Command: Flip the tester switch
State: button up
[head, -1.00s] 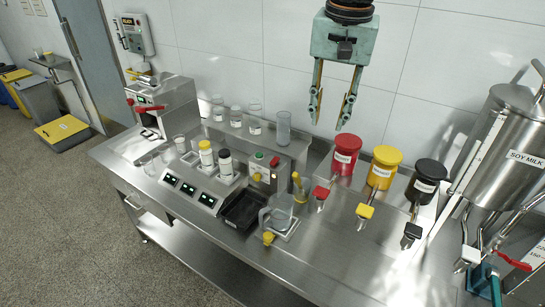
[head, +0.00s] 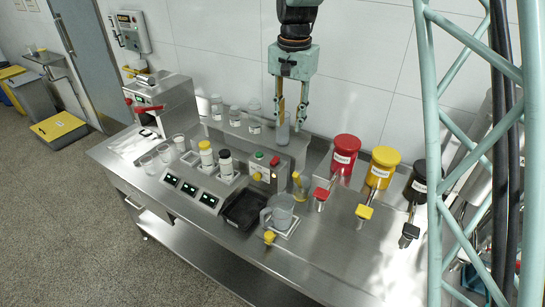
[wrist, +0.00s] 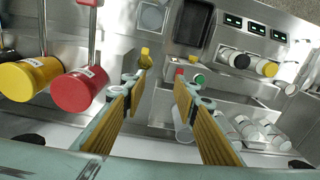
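A small steel control box (head: 261,171) with a green and a red button stands at the middle of the bench; I take it to be the tester. A small yellow part shows low on its front, but I cannot tell whether it is the switch. In the wrist view the red button (wrist: 180,71) and green button (wrist: 198,79) show near the right finger, which partly hides the box. My gripper (head: 291,112) is open and empty, above and behind the box, beside a tall clear cylinder (head: 283,132). Its spread fingers also show in the wrist view (wrist: 157,82).
A yellow-topped fitting (head: 300,182) stands right of the box. Red (head: 345,152), yellow (head: 382,165) and black (head: 417,186) canisters are at the right. A black tray (head: 243,210) and clear jug (head: 279,211) sit in front. Several glass jars line the back shelf.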

jog(key=m+p, duration=0.1)
jog(key=p, duration=0.1)
send_over(273, 162)
notch_tip(273, 162, down, 8)
jog(key=shift+g, duration=0.3)
jog(key=shift+f, duration=0.1)
jog(key=shift+f, duration=6.75)
jog(key=shift+c, duration=0.6)
